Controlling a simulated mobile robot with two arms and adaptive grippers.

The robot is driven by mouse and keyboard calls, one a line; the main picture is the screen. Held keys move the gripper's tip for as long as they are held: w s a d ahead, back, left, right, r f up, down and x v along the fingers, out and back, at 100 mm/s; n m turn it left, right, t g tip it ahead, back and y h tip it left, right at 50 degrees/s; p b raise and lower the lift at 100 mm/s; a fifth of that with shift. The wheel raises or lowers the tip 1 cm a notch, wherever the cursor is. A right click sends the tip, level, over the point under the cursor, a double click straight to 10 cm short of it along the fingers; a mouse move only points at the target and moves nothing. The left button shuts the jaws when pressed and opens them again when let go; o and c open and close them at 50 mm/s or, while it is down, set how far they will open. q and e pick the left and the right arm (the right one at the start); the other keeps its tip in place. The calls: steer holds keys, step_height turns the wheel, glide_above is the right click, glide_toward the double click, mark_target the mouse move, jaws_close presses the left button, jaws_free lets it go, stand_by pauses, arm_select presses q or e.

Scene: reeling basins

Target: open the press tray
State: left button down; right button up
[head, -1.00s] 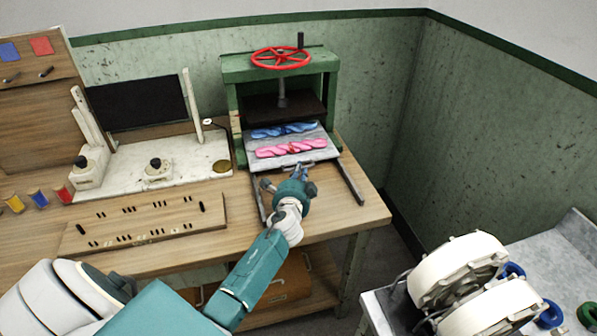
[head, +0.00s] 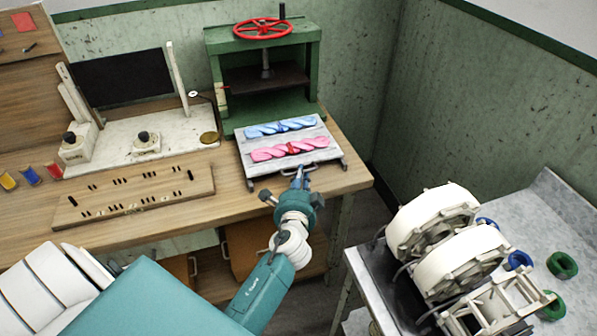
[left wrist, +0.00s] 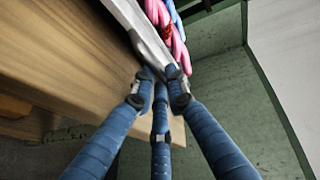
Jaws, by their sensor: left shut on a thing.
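The press tray (head: 251,163) is a grey plate pulled out in front of the green press (head: 219,92), on rails over the wooden bench. It carries a blue twisted skein (head: 281,127) behind a pink twisted skein (head: 289,149). My left gripper (head: 299,176) is shut on the tray's front handle (head: 312,169). In the left wrist view the blue-wrapped fingers (left wrist: 160,78) close at the tray's edge (left wrist: 138,30), with the pink skein beyond; they hide most of the handle. My right gripper is not in view.
A red handwheel (head: 263,29) tops the press. Left on the bench are a white base with a dark panel (head: 131,90) and a slotted wooden board (head: 135,196). A metal table (head: 545,215) with white reels (head: 435,220) stands at right.

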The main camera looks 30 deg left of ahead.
arm_select(q)
steer(key=c, duration=1.7)
jaws_free()
steer(key=v, duration=0.7)
steer(key=shift+s+d, duration=0.15)
steer(key=shift+s, duration=0.15)
steer(key=s+d+f+n+g+h, duration=0.1)
steer(key=s+d+f+g+h, duration=0.2)
steer(key=f, duration=0.8)
steer(key=s+d+f+n+g+h, duration=0.1)
steer(key=s+d+f, duration=0.35)
steer(key=f, duration=0.75)
steer(key=s+d+f+n+g+h, duration=0.1)
steer(key=s+d+f+g+h, duration=0.1)
steer(key=s+f, duration=0.65)
steer(key=s+f+n+g, duration=0.2)
steer(key=s+f, duration=0.4)
steer(key=s, duration=0.4)
steer(key=s+a+f+n+g, duration=0.1)
steer(key=s+f+n+g, duration=0.1)
steer(key=s+f, duration=0.5)
steer(key=s+a+f+n+g+h, duration=0.1)
steer(key=s+f+n+g, duration=0.1)
steer(key=s+f, duration=0.5)
steer(key=shift+s+a+g, duration=0.1)
steer(key=shift+s+g, duration=0.15)
steer(key=shift+s, duration=1.2)
steer(key=shift+s+a+g, duration=0.1)
steer(key=shift+s+g, duration=0.15)
steer(key=shift+s, duration=1.25)
